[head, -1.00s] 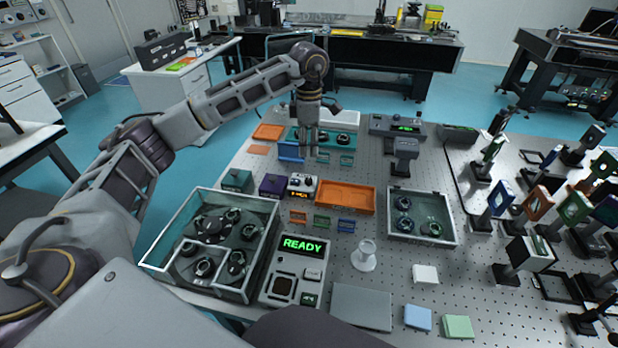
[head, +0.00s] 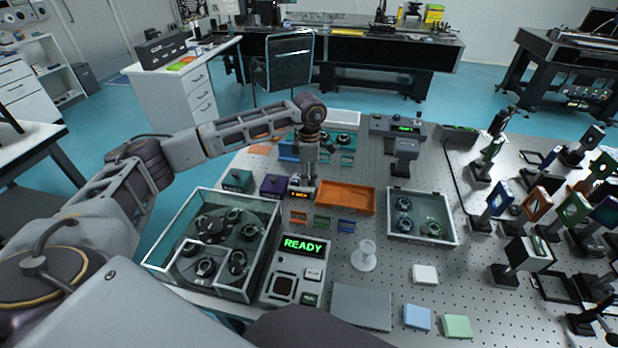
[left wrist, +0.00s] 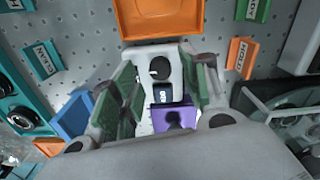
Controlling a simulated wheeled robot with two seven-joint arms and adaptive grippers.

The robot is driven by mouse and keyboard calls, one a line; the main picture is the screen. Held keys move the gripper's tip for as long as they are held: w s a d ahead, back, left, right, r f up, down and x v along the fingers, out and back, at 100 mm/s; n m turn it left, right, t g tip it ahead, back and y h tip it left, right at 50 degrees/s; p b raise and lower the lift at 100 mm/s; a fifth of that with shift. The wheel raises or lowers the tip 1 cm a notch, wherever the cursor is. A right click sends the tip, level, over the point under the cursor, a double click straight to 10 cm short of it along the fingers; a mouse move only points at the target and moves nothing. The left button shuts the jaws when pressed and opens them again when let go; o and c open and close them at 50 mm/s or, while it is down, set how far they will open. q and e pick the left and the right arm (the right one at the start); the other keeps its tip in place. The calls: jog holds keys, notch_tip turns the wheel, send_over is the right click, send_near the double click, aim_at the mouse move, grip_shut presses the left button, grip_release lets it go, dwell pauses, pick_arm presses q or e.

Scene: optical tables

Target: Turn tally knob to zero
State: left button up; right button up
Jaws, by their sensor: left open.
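The tally box (head: 302,193) is a small white unit with an orange lit display, beside the purple box on the perforated table. In the left wrist view, the white tally box (left wrist: 150,52) has a round dark knob (left wrist: 160,68) on top. My left gripper (head: 303,177) is directly above the tally box and hides its top in the head view. In the left wrist view its open fingers (left wrist: 163,85) stand to either side of the knob, and I cannot tell whether either touches the box. My right gripper is not in view.
The purple box (head: 274,186) stands close on the left and an orange tray (head: 346,198) on the right. Small coloured labelled holders (head: 322,222) sit in front. A glass-walled case (head: 215,240) and a READY panel (head: 298,262) are nearer.

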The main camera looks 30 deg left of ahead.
pick_arm(q)
jog(key=shift+f, duration=0.9)
jog(key=shift+c, duration=0.3)
grip_shut()
